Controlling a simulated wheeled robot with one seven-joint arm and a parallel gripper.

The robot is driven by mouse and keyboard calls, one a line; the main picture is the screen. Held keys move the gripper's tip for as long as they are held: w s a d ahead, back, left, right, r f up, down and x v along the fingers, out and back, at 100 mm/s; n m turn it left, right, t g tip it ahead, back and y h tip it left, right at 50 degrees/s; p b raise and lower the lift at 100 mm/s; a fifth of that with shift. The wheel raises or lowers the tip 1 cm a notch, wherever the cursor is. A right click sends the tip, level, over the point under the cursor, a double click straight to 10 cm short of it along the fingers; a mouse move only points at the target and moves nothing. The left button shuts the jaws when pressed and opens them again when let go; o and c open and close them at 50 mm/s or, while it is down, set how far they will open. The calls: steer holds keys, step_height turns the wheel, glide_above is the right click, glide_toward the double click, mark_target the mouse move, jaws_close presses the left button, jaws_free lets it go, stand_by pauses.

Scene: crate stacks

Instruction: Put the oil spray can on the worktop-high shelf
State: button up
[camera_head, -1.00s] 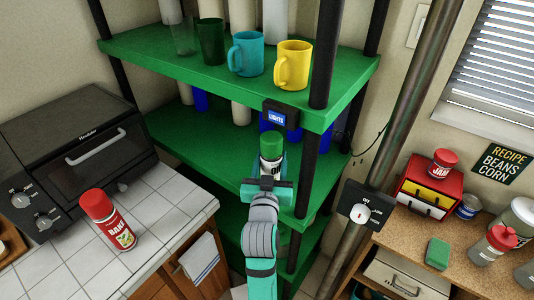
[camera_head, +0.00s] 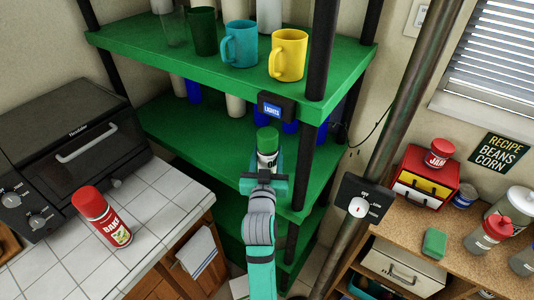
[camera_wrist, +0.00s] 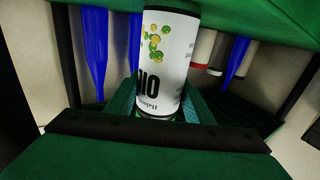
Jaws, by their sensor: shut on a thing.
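The oil spray can (camera_head: 267,150) has a green cap and a white label with dark letters. It is upright in my gripper (camera_head: 265,168), which is shut around its lower part. The can also shows large in the wrist view (camera_wrist: 165,62), with yellow-green fruit on its label. The worktop-high shelf (camera_head: 185,128) is the green middle board of the rack, level with the tiled counter. The can is at this shelf's front, below the upper board's edge. My gripper hides its base, so I cannot tell whether it touches the shelf.
A black post (camera_head: 311,160) stands close right of the can. A lights box (camera_head: 276,107) hangs on the upper shelf edge just above it. Blue and white items (camera_head: 234,105) stand at the shelf's back; its left part is clear. A red spray can (camera_head: 103,217) stands on the counter.

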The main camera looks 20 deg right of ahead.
steer(key=o, duration=1.2)
steer(key=shift+d, duration=0.1)
steer(key=shift+w, duration=0.1)
steer(key=v, duration=1.2)
steer(key=s+a+f+n+y, duration=0.35)
steer(key=s+a+f, duration=0.65)
steer(key=s+f, duration=0.35)
steer(key=s+a+f+y, duration=0.1)
steer(key=s+a, duration=0.1)
steer(key=s, duration=0.8)
steer(key=s+a+f+n+g+y, duration=0.1)
steer(key=s+a+y, duration=0.1)
steer(key=s, duration=0.8)
steer(key=shift+s+a+f, duration=0.35)
steer(key=shift+a+f, duration=0.05)
steer(key=shift+a, duration=0.2)
steer(key=shift+y, duration=0.25)
